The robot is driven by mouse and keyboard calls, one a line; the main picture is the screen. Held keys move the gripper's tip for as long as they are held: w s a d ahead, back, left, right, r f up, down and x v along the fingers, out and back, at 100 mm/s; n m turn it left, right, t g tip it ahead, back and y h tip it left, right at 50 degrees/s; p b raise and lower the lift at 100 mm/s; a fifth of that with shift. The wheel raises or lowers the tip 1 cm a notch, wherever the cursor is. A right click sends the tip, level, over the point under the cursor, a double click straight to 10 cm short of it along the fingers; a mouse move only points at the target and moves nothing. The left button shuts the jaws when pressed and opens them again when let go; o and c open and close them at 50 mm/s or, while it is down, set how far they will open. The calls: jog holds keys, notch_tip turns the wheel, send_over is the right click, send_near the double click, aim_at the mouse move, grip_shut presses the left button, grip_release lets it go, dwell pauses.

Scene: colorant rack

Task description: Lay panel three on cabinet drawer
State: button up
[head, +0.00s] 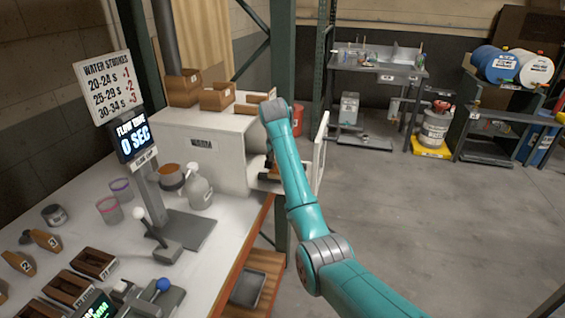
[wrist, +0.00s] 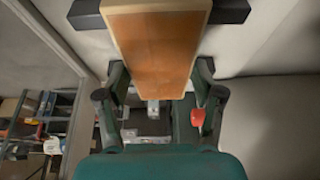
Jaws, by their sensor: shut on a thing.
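My gripper (wrist: 160,85) is shut on an orange-brown panel (wrist: 155,48) with a pale rim at its far end. No number shows on the panel, so I cannot tell if it is panel three. A dark bar (wrist: 232,11) lies behind the panel's far end. In the head view the white cabinet (head: 172,143) stands on the counter with its door (head: 320,155) swung open. My gripper is at the cabinet's open side, mostly hidden behind my arm. A drawer inside cannot be made out clearly.
Brown boxes (head: 217,98) stand on the cabinet top. A pump bottle (head: 198,188), a display stand (head: 180,232) and brown numbered pieces (head: 46,240) are on the counter (head: 85,215). A bench (head: 375,72) stands at the back. The floor to the right is clear.

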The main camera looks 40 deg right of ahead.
jog(key=shift+f, duration=0.2)
jog(key=o, duration=1.2)
jog(key=shift+f, duration=0.1)
